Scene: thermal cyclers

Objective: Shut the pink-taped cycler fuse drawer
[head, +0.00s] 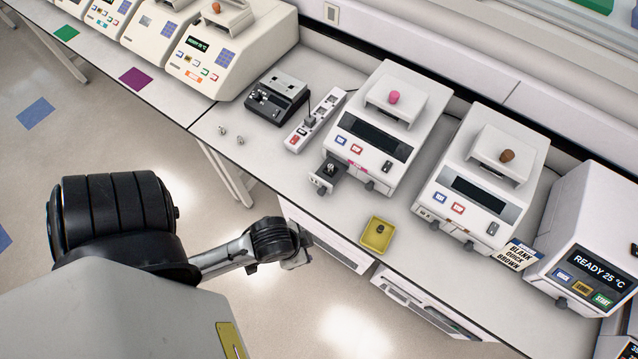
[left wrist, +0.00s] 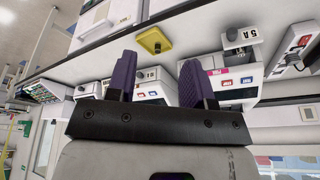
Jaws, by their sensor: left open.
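The pink-taped cycler (head: 378,130) is a white box with a pink knob on its lid and pink tape (head: 358,166) low on its front. Its fuse drawer (head: 324,180) sticks out at the lower left of the front, with a small dark and metallic part in it. In the left wrist view the drawer front (left wrist: 239,35) reads "5A", and the pink tape (left wrist: 217,72) is beside it. My left gripper (head: 300,248) is off the bench's front edge, apart from the drawer. Its purple fingers (left wrist: 158,78) are spread with nothing between them. My right gripper is not in view.
A yellow tray (head: 377,234) with a small dark piece sits at the bench's front edge. A second cycler with a brown knob (head: 480,180) stands to the right. A power strip (head: 314,122) and a black-and-grey device (head: 277,97) are to the left.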

